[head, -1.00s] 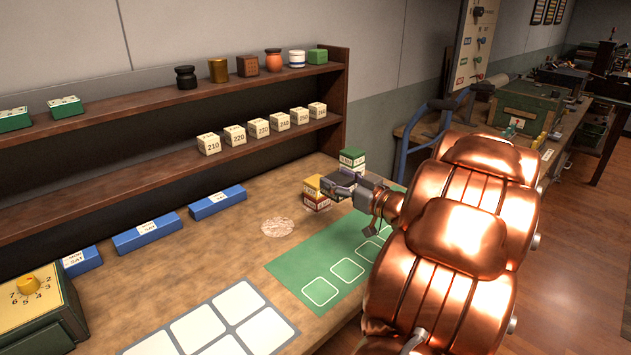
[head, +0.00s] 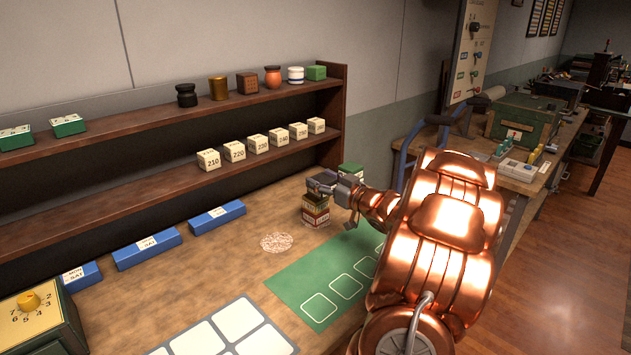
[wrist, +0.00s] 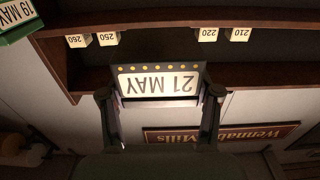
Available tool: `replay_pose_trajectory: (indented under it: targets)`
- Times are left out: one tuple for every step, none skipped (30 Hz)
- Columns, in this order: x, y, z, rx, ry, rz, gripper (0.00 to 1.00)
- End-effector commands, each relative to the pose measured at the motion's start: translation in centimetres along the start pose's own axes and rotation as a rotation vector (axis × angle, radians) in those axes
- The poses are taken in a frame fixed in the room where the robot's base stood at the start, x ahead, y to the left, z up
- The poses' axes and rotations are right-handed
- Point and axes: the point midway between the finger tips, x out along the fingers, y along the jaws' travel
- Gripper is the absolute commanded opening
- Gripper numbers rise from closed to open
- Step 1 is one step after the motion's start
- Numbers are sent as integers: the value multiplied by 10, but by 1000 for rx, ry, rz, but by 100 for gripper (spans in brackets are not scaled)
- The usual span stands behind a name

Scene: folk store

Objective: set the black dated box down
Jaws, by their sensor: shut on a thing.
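My gripper (head: 322,183) is at the right end of the wooden counter, at the top of a small stack of dated boxes (head: 316,217) with reddish and pale sides. In the wrist view, my gripper's two fingers (wrist: 159,105) are shut on the black dated box (wrist: 158,82), which has a cream "21 MAY" label, upside down in the picture, and a row of yellow dots. In the head view my gripper largely hides the held box. I cannot tell whether it touches the stack.
A green-topped box (head: 350,169) stands behind my gripper. A green mat (head: 325,280) with white outlines and a pale round patch (head: 276,242) lie on the counter. Blue blocks (head: 217,217) stand along the back. The shelf (head: 160,190) holds numbered cream cubes (head: 258,144).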

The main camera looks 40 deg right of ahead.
Motion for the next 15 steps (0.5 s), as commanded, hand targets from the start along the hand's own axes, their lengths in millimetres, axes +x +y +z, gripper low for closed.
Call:
replay_pose_trajectory:
  targets:
    - [9, 3, -2, -2, 2, -2, 25]
    - [13, 5, -1, -1, 2, -2, 25]
    - [19, 8, 1, 1, 0, -3, 25]
    - [22, 9, 2, 2, -1, -2, 25]
    - [25, 11, 3, 2, -2, -1, 25]
    - [29, 13, 3, 2, -2, -1, 25]
    - [32, 14, 3, 1, -1, -1, 25]
    - [34, 16, 3, 0, -1, -1, 25]
    - [36, 17, 3, -1, -1, 0, 25]
    - [37, 18, 3, -1, -1, 0, 25]
    - [37, 18, 3, -1, -1, 0, 25]
    - [38, 18, 3, -1, -1, 1, 25]
    - [39, 19, 3, -1, -1, 0, 25]
    - [40, 19, 4, -1, -1, 0, 25]
    - [42, 20, 4, 0, -1, 0, 25]
